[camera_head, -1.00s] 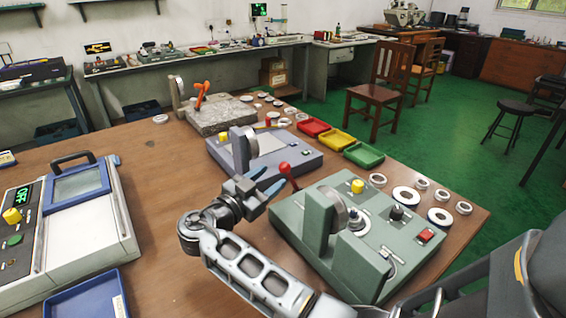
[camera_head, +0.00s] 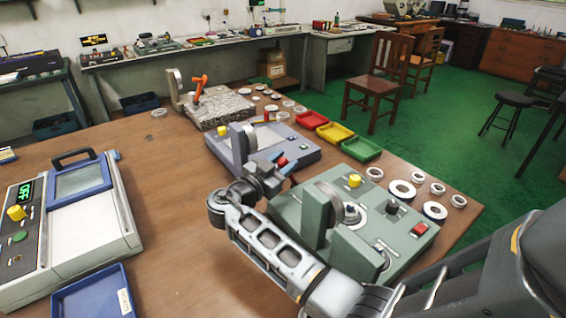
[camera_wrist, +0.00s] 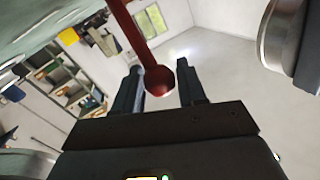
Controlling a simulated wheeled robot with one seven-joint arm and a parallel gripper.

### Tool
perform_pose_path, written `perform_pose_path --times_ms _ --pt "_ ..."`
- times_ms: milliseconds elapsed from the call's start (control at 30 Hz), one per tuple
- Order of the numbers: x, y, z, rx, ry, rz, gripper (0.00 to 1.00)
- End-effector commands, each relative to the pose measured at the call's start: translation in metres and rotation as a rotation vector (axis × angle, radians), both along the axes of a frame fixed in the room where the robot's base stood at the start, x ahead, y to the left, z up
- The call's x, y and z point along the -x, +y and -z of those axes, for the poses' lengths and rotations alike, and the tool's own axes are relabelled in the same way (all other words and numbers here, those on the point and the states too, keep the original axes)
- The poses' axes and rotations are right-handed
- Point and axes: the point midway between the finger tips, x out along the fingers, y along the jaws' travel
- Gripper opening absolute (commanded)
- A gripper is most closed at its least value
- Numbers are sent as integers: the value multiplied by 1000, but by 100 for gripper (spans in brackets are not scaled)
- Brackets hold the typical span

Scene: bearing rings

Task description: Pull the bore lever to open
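The bore lever is a red lever with a round ball knob (camera_head: 282,161) at the left side of the green-grey machine (camera_head: 290,208). In the wrist view its red rod (camera_wrist: 128,28) comes down from the top and ends in the ball (camera_wrist: 160,80). My gripper (camera_head: 279,168) is at the knob. In the wrist view my gripper (camera_wrist: 160,84) is open, with the ball between its fingertips and a visible gap to the right finger; contact on the left side is unclear. In the head view the gripper hides most of the lever's rod.
A purple-grey machine (camera_head: 292,150) stands just behind my gripper. A granite block (camera_head: 220,108) with an orange lever is farther back. Red, yellow and green trays and several white rings lie along the right edge. A white device (camera_head: 90,230) and blue tray (camera_head: 90,295) are at left.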

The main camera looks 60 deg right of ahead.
Motion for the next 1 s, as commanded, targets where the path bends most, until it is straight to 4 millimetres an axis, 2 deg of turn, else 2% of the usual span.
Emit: perform_pose_path --times_ms 67,400,800,1000 --pt "0 0 0 0 0 0 33" --pt "0 0 -1 1 -1 -1 0" --pt "0 -1 -3 -2 -6 0 0" --pt "3 -8 -6 -52 -35 1 0"
